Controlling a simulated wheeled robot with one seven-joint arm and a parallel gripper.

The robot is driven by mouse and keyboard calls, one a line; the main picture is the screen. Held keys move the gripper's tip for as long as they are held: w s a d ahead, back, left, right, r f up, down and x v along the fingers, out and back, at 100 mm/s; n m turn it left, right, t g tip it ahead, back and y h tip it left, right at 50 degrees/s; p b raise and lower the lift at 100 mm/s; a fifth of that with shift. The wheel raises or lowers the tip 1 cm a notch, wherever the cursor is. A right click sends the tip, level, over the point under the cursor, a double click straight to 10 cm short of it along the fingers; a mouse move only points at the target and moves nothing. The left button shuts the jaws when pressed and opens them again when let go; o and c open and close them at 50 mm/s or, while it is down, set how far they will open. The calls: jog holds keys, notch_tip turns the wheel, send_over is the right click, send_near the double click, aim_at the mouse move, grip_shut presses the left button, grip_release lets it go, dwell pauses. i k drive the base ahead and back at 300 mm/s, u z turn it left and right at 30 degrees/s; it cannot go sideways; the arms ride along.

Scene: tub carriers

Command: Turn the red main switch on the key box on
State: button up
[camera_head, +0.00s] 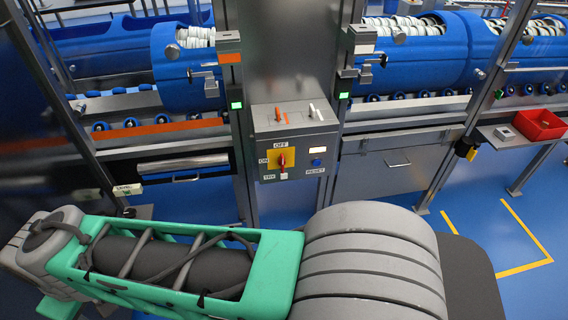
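The key box (322,143) is a grey metal box on a post in the middle of the view. Its red main switch (282,159) sits on a yellow plate (272,153) on the front face. The label OFF is above the plate, ON is at its left, and a small green-lettered label is below. The red handle looks roughly upright, towards OFF; its exact angle is too small to be sure of. My arm crosses the foreground below the box, apart from it. My gripper is not visible.
The box also bears an orange lever (278,114), a white lever (312,109) and a blue button (316,162) marked RESET. Blue tubs (425,65) lie on roller lines behind. A red tray (539,125) stands on a shelf at right. Blue floor is open at lower right.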

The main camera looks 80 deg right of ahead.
aim_at(282, 161)
jog(key=z, duration=2.65)
jog(key=k, duration=1.05)
jog(key=u, duration=0.75)
jog(key=i, duration=0.7)
jog(key=u, duration=0.2)
